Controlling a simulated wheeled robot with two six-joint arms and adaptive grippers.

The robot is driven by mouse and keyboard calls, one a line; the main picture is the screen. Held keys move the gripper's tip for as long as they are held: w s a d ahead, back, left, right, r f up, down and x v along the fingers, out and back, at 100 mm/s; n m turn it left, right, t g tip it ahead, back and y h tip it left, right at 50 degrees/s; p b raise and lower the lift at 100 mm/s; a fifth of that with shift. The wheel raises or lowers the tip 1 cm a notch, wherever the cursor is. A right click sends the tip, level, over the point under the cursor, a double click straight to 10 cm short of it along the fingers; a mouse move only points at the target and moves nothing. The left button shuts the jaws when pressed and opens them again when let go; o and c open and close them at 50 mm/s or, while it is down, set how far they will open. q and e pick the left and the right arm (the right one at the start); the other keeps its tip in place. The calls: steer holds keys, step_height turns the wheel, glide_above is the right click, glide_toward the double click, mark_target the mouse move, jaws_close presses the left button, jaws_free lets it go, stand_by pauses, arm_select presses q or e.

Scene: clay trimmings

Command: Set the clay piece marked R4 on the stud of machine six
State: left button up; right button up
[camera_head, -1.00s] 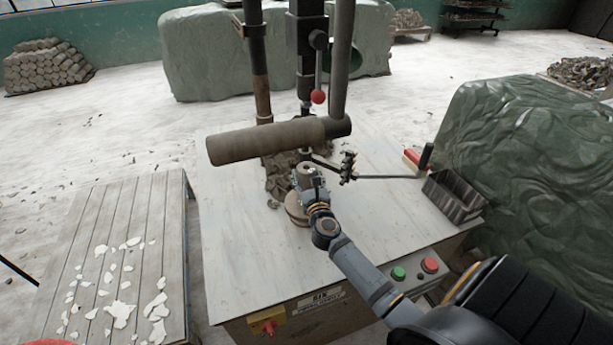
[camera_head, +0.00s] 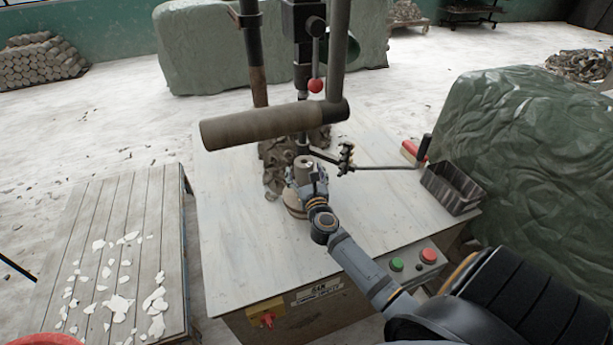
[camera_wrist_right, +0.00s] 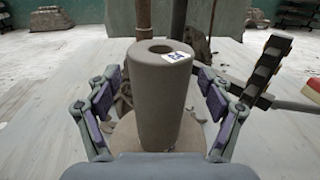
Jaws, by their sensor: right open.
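The clay piece (camera_wrist_right: 150,95) is a grey-brown tapered cylinder with a hole in its top. It stands upright over a round clay-coloured base (camera_wrist_right: 125,135). My right gripper (camera_wrist_right: 158,90) is open, with a finger on each side of the piece and gaps between. The stud itself is hidden. My left gripper is out of view.
A dark toothed part on a rod (camera_head: 345,160) is close on the right. A metal bin (camera_head: 452,188) stands at the table's right edge. The front left tabletop is clear.

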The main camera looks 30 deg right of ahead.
steer(key=v, duration=1.1)
steer(key=shift+s, duration=0.25)
steer(key=shift+a+r, duration=0.1)
